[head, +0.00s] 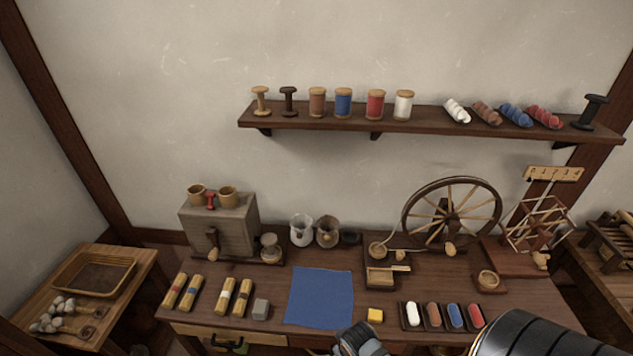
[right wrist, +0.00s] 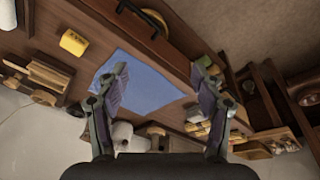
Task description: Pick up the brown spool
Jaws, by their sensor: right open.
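The brown spool (head: 317,103), wound with brown thread between pale wooden ends, stands upright on the wall shelf (head: 350,123). An empty dark spool (head: 289,100) is to its left and a blue spool (head: 343,104) to its right. My right gripper (head: 357,338) is low at the front edge of the table, far below the shelf. In the right wrist view the gripper (right wrist: 160,85) is open and empty, with the blue cloth (right wrist: 150,85) beyond its fingers. I cannot make out the brown spool in that view. My left gripper is not in view.
A red spool (head: 375,104), a white spool (head: 403,104) and several skeins share the shelf. Below stand a spinning wheel (head: 452,212), a grey quern box (head: 225,225) and jars (head: 302,231). The blue cloth (head: 320,297) lies flat. The wall above the shelf is clear.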

